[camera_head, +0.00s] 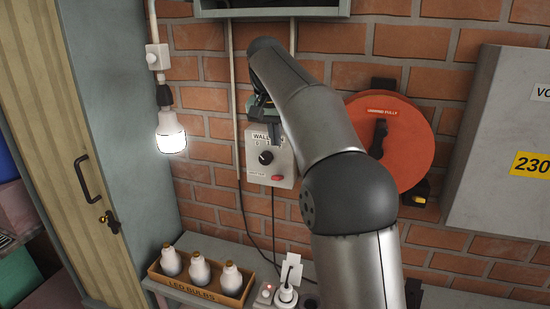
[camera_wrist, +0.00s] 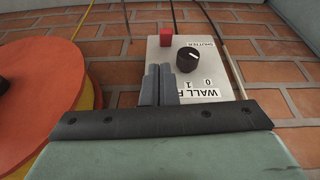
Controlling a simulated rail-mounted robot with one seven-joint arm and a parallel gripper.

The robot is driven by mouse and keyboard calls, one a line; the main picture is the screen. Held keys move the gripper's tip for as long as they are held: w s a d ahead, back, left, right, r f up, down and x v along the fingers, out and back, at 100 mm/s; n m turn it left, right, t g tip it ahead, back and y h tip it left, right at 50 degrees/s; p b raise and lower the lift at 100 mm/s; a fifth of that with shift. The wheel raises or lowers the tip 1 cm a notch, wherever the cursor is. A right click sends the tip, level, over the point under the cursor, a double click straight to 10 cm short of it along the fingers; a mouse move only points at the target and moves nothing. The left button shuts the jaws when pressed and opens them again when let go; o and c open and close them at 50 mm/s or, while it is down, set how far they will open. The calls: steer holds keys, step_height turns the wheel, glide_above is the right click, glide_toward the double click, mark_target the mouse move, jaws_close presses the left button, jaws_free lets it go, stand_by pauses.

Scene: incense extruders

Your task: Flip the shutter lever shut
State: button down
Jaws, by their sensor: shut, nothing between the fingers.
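A pale control box (camera_head: 283,170) is fixed to the brick wall. It carries a black rotary knob (camera_head: 265,157) near 0 and 1 marks, and a red control (camera_head: 277,178) low down, with a small shutter label (camera_head: 257,175) beside it. Whether the red control is a lever or a button is unclear. My gripper (camera_head: 271,128) is at the top of the box. In the wrist view, the picture is upside down; my gripper's shut, empty fingers (camera_wrist: 160,72) partly cover the box's wall label, short of the knob (camera_wrist: 188,59) and red control (camera_wrist: 166,36).
An orange reel (camera_head: 415,125) hangs right of my arm, beside a grey cabinet (camera_head: 505,145). A lit bulb (camera_head: 170,132) hangs on the left. Below are a box of bulbs (camera_head: 202,282), plugs (camera_head: 286,293) and hanging cables.

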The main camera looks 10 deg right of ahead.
steer(key=shift+w+d+r+m, duration=0.1)
steer(key=shift+w+r+m, duration=0.4)
steer(key=shift+w+r, duration=0.7)
steer(key=shift+f, duration=0.15)
glide_above(277, 176)
step_height(277, 176, down, 8)
steer(key=shift+s+d+f, duration=0.1)
steer(key=shift+s+f, duration=0.05)
steer(key=f, duration=0.3)
steer(key=shift+s+a+f, duration=0.1)
steer(key=shift+s+a, duration=0.15)
steer(key=shift+s, duration=0.15)
steer(key=shift+s+a+f, duration=0.15)
steer(key=shift+f, duration=0.5)
steer(key=shift+f, duration=0.1)
